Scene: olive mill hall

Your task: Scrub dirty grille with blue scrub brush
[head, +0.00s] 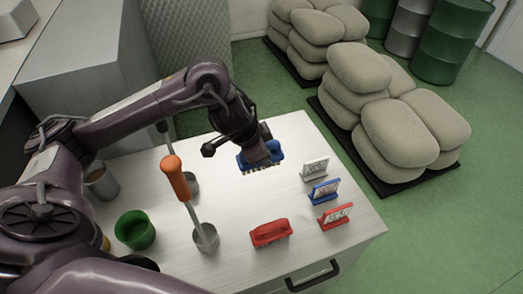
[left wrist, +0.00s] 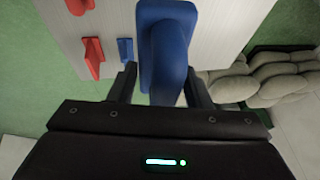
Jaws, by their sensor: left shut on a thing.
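The blue scrub brush (head: 244,158) is in my left gripper (head: 262,150), bristles down, over the back right part of the white table (head: 345,232). In the left wrist view the blue brush (left wrist: 163,30) sits between the two fingers of my left gripper (left wrist: 162,88), which is shut on it. I cannot tell if the bristles touch the table. No dirty grille can be made out for sure; a grey panel with a diamond pattern (head: 188,38) stands behind the table. My right gripper is not in view.
A red brush (head: 271,233) lies near the front edge. A green cup (head: 135,231) and a metal cup (head: 205,238) with an orange-handled tool (head: 176,178) stand left. Sacks (head: 415,128) lie beyond.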

